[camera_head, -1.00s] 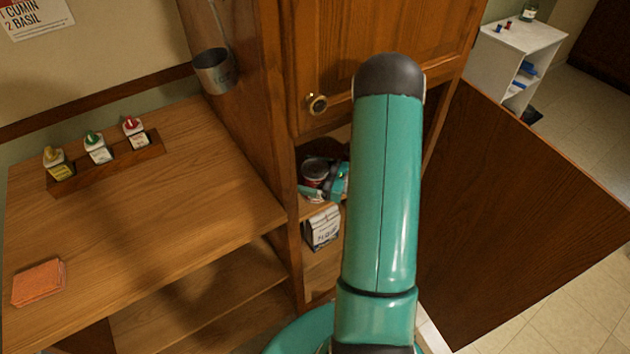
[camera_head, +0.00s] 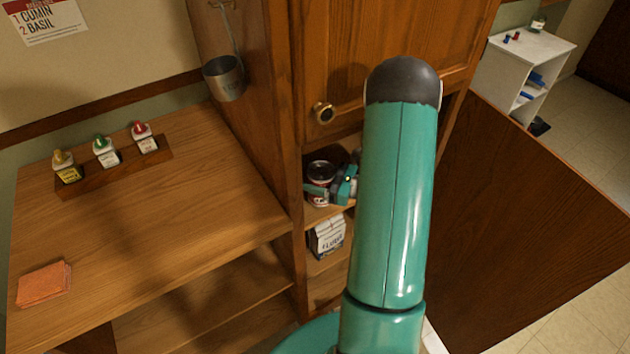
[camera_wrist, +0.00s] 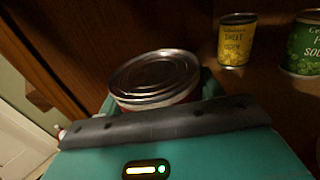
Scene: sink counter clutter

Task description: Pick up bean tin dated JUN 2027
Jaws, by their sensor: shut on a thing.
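A tin (camera_head: 319,176) with a bare metal lid and a red and white label stands in my gripper at the mouth of the open cabinet shelf. The wrist view shows the tin's lid (camera_wrist: 155,76) close up, slightly tilted in the picture, with a strip of label under it. My gripper (camera_head: 327,190) is shut on this tin. Its dark finger edge hides most of the label in the wrist view, and no date can be read. My own arm hides part of the shelf in the head view.
In the wrist view, a yellow tin (camera_wrist: 237,42) and a green tin (camera_wrist: 303,46) stand deeper on the shelf. A white carton (camera_head: 327,237) is on the shelf below. The wooden counter (camera_head: 190,215) at left has free room; three small bottles stand in a rack (camera_head: 115,167) there.

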